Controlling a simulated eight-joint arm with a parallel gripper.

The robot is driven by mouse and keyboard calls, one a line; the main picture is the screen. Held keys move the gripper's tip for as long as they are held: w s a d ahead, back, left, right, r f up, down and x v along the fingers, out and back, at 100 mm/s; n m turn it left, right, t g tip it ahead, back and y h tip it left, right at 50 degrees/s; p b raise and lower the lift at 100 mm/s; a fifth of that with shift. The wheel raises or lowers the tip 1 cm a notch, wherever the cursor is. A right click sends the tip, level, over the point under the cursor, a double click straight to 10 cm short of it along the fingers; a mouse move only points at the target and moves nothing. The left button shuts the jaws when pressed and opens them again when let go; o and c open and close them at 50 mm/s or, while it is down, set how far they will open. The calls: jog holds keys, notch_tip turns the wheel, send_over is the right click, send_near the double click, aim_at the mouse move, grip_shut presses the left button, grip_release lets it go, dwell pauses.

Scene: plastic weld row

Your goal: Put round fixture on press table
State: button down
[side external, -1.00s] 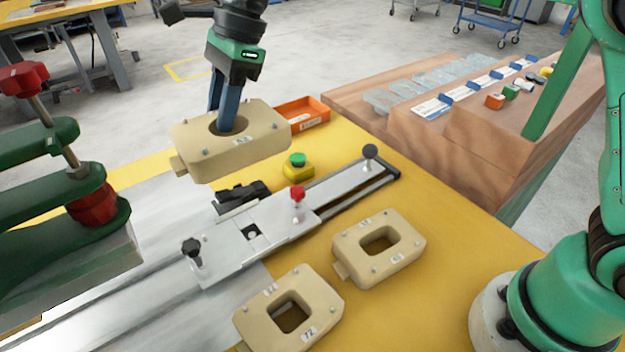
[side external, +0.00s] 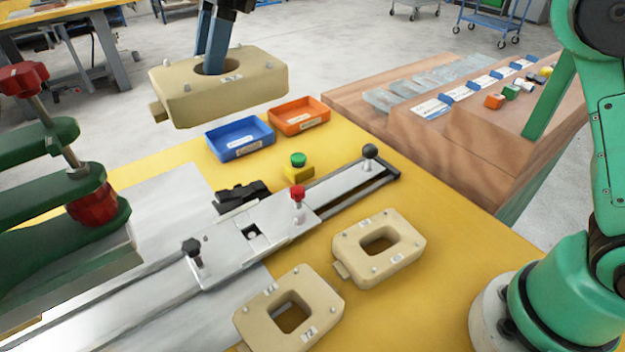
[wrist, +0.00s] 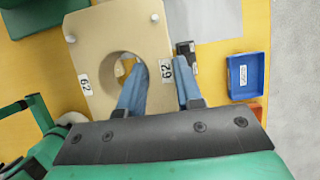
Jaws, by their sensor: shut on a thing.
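The round fixture (side external: 240,96) is a tan block with a round hole, held in the air above the far left part of the table. My gripper (side external: 212,68) is shut on its wall, with one blue finger inside the hole. In the wrist view the fixture (wrist: 112,42) shows its round hole and labels reading 62, with my gripper's fingers (wrist: 160,88) on either side of its wall. The press table (side external: 150,218) is the grey metal plate at the left, with a sliding carriage (side external: 225,262) on a rail.
Two tan fixtures with squarish holes lie on the yellow table, one at front (side external: 318,318) and one behind it (side external: 410,228). A blue tray (side external: 240,142) and an orange tray (side external: 300,116) stand at the back. The green press (side external: 85,238) rises at left. A green-topped button (side external: 298,168) stands mid-table.

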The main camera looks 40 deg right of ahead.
jog(key=s+d+f+n+g+h, duration=0.2)
jog(key=s+d+n, duration=0.65)
jog(key=d, duration=0.45)
jog(key=s+d+f+n+g+h, duration=0.25)
jog(key=s+d+n, duration=0.6)
jog(key=d, duration=0.45)
jog(key=shift+n, duration=0.6)
jog(key=f, duration=2)
jog(key=shift+w+d, duration=0.2)
jog(key=shift+d, duration=0.05)
jog(key=c, duration=0.6)
grip_release()
jog(key=shift+f, duration=0.1)
